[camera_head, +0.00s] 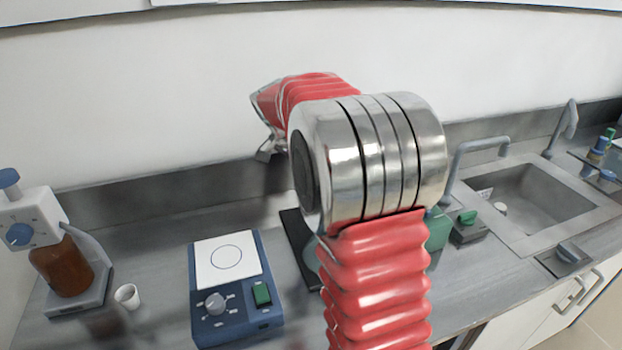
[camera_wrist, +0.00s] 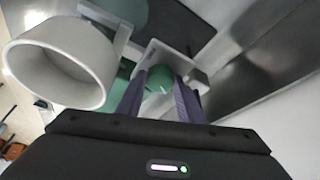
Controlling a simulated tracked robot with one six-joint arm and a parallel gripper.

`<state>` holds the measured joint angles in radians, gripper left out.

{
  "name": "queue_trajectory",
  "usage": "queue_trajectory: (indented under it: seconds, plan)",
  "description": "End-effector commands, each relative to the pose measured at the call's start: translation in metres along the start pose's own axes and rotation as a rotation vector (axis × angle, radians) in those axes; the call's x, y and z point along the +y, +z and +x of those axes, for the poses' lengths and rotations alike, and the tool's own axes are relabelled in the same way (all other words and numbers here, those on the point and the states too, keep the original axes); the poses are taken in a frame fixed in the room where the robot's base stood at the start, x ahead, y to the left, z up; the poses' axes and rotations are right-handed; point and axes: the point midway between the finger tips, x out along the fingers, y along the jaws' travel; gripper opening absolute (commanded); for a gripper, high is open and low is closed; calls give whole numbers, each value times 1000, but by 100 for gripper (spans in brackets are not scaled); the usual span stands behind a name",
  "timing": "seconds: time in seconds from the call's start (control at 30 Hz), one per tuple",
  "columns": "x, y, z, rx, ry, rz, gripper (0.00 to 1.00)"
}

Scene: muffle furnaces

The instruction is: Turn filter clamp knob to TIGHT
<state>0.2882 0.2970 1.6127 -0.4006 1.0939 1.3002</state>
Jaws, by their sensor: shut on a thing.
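In the wrist view a round green knob (camera_wrist: 160,79), which I take to be the filter clamp knob, sits in front of a light grey block (camera_wrist: 188,68). A small pale mark shows on its face. My gripper (camera_wrist: 158,77) has its two dark purple fingers on either side of the knob and is shut on it. No TIGHT lettering is readable, so I cannot tell the knob's setting. A large white cup-shaped funnel (camera_wrist: 62,62) is close at the left of the wrist view. In the head view my arm hides the gripper and the knob.
In the head view a blue stirrer plate (camera_head: 228,329), a small white cup (camera_head: 127,297) and a device with a brown bottle (camera_head: 62,268) stand at left. A small box with a green switch (camera_head: 468,233) and a sink (camera_head: 530,205) are at right.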

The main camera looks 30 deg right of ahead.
Motion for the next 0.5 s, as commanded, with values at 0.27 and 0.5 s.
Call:
queue_trajectory:
  seconds: [0.27,0.5]
  plan:
    - [-4,-4,0,7,96,244,11]
    - [-5,-5,0,7,174,429,11]
